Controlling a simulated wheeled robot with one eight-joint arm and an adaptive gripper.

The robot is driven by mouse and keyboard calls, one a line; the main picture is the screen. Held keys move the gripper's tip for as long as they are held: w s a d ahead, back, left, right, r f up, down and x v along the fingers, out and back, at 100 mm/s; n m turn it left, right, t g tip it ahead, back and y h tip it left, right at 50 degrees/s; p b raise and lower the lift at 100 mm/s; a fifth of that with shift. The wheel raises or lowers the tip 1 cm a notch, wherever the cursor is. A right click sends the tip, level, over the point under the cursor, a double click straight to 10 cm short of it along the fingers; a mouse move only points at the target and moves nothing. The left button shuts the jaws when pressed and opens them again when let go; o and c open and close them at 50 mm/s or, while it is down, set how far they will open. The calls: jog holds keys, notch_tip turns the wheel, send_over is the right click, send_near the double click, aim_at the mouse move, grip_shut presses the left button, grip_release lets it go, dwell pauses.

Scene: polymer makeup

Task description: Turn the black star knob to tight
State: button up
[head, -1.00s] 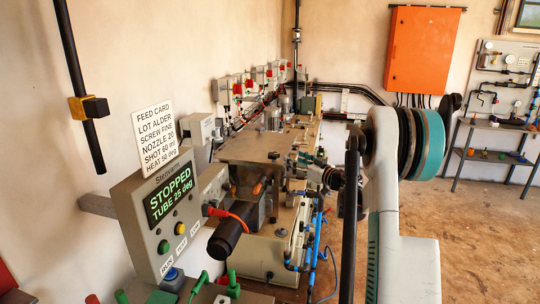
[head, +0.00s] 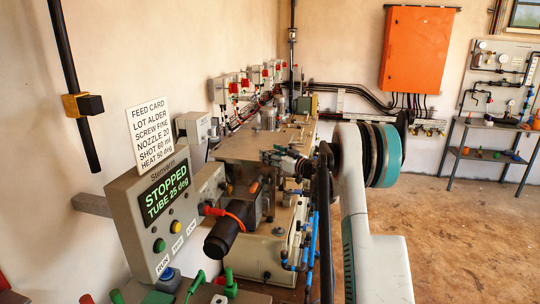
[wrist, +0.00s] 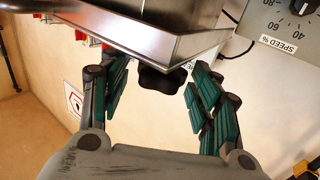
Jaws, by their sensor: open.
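The black star knob (wrist: 162,82) shows in the wrist view, just below the edge of a shiny metal tray-like part (wrist: 150,45). My gripper (wrist: 158,92) is open, with its teal-padded fingers on either side of the knob. I see no clear contact between fingers and knob. In the head view my gripper (head: 286,160) is over the machine bench, and I cannot make out the knob there. A label beside the knob is partly hidden by the right finger.
A grey panel with a dial marked SPEED % (wrist: 300,8) is at the wrist view's upper right. In the head view, a control box (head: 160,210) reads STOPPED, TUBE 25 deg, beneath a feed card (head: 153,133). Open floor lies to the right.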

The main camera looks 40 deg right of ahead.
jog(key=shift+w, duration=0.55)
jog(key=c, duration=1)
jog(key=shift+a+m+h+b, duration=0.15)
jog(key=shift+m+h+b, duration=0.35)
jog(key=shift+m+h, duration=0.5)
jog(key=shift+h, duration=0.4)
jog(key=o, duration=1)
